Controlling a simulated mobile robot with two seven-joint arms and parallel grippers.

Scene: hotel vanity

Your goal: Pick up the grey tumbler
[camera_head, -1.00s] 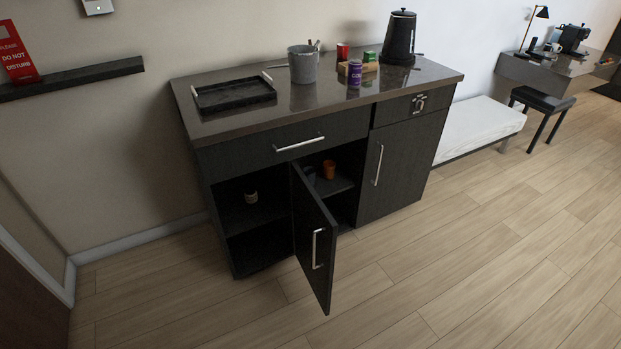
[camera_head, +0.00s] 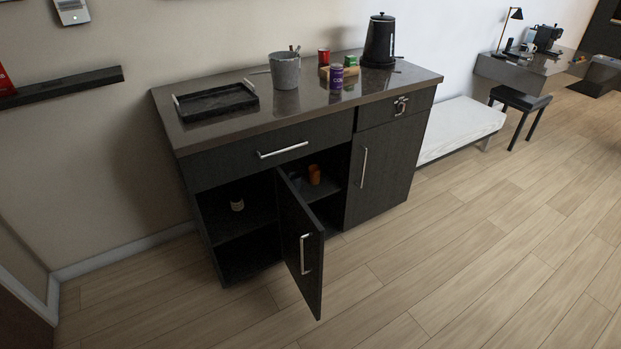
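No plainly grey tumbler stands out. A dark shape beside the orange cup is partly hidden by the door and hard to make out. A larger grey bucket-like container (camera_head: 285,72) with thin items in it stands on the counter. Neither of my grippers is in view.
The door stands swung out toward the front. On the counter (camera_head: 205,140) are a black tray (camera_head: 215,103), a purple can (camera_head: 336,77), a red cup (camera_head: 323,57), a green box (camera_head: 350,61) and a black kettle (camera_head: 379,42). The wooden floor (camera_head: 430,270) in front is clear.

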